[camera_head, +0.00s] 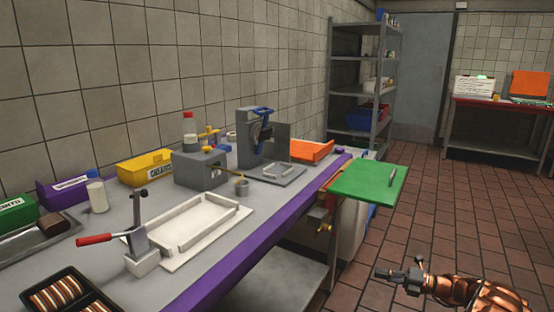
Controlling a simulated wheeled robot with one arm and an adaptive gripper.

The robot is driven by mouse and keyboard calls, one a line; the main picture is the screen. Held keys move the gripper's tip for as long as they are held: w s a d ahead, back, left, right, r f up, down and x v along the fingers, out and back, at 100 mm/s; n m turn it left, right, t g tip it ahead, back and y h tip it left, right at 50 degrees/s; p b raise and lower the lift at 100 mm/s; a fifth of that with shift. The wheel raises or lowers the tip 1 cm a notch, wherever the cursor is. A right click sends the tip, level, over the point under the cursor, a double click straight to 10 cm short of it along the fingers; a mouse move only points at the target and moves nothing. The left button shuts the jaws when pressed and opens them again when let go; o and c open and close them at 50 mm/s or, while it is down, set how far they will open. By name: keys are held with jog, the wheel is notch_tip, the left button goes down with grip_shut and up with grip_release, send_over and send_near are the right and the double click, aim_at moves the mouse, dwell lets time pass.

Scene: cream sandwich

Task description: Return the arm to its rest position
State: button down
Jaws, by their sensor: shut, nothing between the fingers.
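My gripper (385,274) shows at the bottom right, at the end of my copper-coloured arm. It is over the tiled floor, right of the workbench and clear of it. Its fingers point left, look shut and hold nothing. The rest of my arm runs out of the frame at the bottom right.
The grey workbench (262,213) with a purple front edge fills the left side. It bears a white frame (178,243), a red-handled lever (95,239), a grey press (250,140) and bins. A green board (362,184) juts out at its far end. The floor (440,215) around my gripper is free.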

jog(key=s+a+r+n+g, duration=0.3)
jog(key=a+r+n, duration=0.2)
jog(key=a, duration=0.2)
jog(key=s+a+r+n+g, duration=0.2)
jog(key=s+a+r+n, duration=0.15)
jog(key=a, duration=0.45)
jog(key=s+a+r+n+g+h, duration=0.4)
jog(key=s+a+r+n+g, duration=0.15)
jog(key=s+a+n, duration=0.55)
jog(key=s+d+r+n+h, duration=0.15)
jog(key=s+n+h, duration=0.6)
jog(key=s, duration=1.15)
jog(key=s+d+f+n+h, duration=0.1)
jog(key=s+d+n+h, duration=0.1)
jog(key=s+d+n, duration=0.35)
jog(key=s+d+f+n+h, duration=0.1)
jog(key=s+d+n+h, duration=0.15)
jog(key=s+n, duration=0.45)
notch_tip(320, 180, up, 22)
jog(key=s+t+p, duration=0.1)
jog(key=s+p, duration=0.1)
jog(key=p, duration=1.8)
jog(key=shift+s+d+f+m, duration=0.15)
jog(key=shift+s+d+m, duration=0.1)
jog(key=shift+d+m, duration=0.15)
